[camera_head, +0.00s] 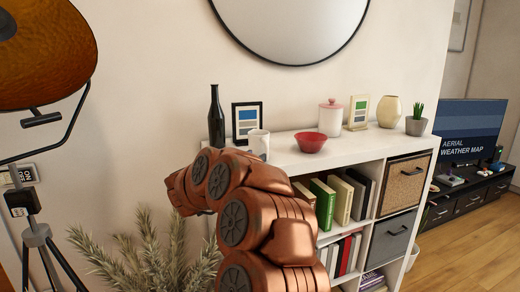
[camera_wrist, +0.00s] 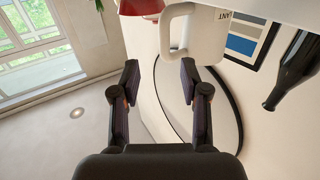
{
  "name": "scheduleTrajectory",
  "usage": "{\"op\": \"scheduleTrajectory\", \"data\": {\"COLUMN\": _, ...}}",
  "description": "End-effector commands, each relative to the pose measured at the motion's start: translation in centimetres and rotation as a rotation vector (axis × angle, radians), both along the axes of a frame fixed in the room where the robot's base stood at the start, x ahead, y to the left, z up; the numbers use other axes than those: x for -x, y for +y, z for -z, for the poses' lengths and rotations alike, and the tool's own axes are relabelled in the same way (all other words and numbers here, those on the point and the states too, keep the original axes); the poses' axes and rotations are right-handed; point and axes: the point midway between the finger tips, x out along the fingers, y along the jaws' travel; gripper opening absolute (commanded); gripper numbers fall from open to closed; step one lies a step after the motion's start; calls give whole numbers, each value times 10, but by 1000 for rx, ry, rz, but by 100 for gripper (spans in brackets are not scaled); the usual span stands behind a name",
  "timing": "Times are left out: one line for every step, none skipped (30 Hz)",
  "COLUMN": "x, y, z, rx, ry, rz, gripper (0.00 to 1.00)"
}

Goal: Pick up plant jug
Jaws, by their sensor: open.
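The plant jug is a white jug (camera_head: 259,143) standing on top of the white shelf unit, partly hidden by my copper-coloured arm in the head view. In the wrist view the jug (camera_wrist: 222,35) is at the top, with the letters "ANT" on its side and its handle (camera_wrist: 164,30) on its left. My gripper (camera_wrist: 159,68) is open and empty, its two dark fingers apart. The handle lies just beyond the fingertips, roughly in line with the gap between them. The head view does not show my gripper, which is hidden by the arm.
A dark bottle (camera_head: 216,118) and a picture frame (camera_head: 247,121) stand close to the jug. A red bowl (camera_head: 311,143), a pink jar (camera_head: 331,116), a vase (camera_head: 389,111) and a potted plant (camera_head: 416,122) stand farther right. A round mirror (camera_head: 290,28) hangs above.

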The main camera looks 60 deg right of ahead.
Motion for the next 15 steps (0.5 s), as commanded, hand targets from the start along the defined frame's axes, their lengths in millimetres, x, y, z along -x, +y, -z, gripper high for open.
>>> {"op": "scheduleTrajectory", "data": {"x": 1, "y": -6, "z": 0, "rx": 0, "ry": 1, "rz": 2, "gripper": 45}}
{"op": "scheduleTrajectory", "data": {"x": 0, "y": -8, "z": 0, "rx": -1, "ry": 1, "rz": 1, "gripper": 45}}
{"op": "scheduleTrajectory", "data": {"x": 0, "y": -12, "z": -1, "rx": 0, "ry": 1, "rz": -1, "gripper": 45}}
{"op": "scheduleTrajectory", "data": {"x": 0, "y": -15, "z": -1, "rx": 0, "ry": 1, "rz": -1, "gripper": 45}}
{"op": "scheduleTrajectory", "data": {"x": 0, "y": -17, "z": -1, "rx": 0, "ry": 1, "rz": -1, "gripper": 45}}
{"op": "scheduleTrajectory", "data": {"x": 0, "y": -19, "z": -1, "rx": 1, "ry": 0, "rz": -2, "gripper": 45}}
{"op": "scheduleTrajectory", "data": {"x": 0, "y": -20, "z": -1, "rx": 1, "ry": 0, "rz": -2, "gripper": 45}}
{"op": "scheduleTrajectory", "data": {"x": 0, "y": -21, "z": -1, "rx": 1, "ry": 0, "rz": -2, "gripper": 45}}
{"op": "scheduleTrajectory", "data": {"x": -1, "y": -23, "z": -1, "rx": 1, "ry": 0, "rz": -3, "gripper": 45}}
{"op": "scheduleTrajectory", "data": {"x": -1, "y": -25, "z": -2, "rx": 1, "ry": -1, "rz": -2, "gripper": 45}}
{"op": "scheduleTrajectory", "data": {"x": -1, "y": -27, "z": -2, "rx": 1, "ry": -1, "rz": -2, "gripper": 45}}
{"op": "scheduleTrajectory", "data": {"x": -1, "y": -31, "z": -2, "rx": 1, "ry": -1, "rz": -2, "gripper": 45}}
{"op": "scheduleTrajectory", "data": {"x": -2, "y": -35, "z": -2, "rx": 1, "ry": -1, "rz": -2, "gripper": 45}}
{"op": "scheduleTrajectory", "data": {"x": -2, "y": -38, "z": -2, "rx": 0, "ry": -1, "rz": -2, "gripper": 45}}
{"op": "scheduleTrajectory", "data": {"x": -3, "y": -43, "z": -2, "rx": 0, "ry": -1, "rz": -2, "gripper": 45}}
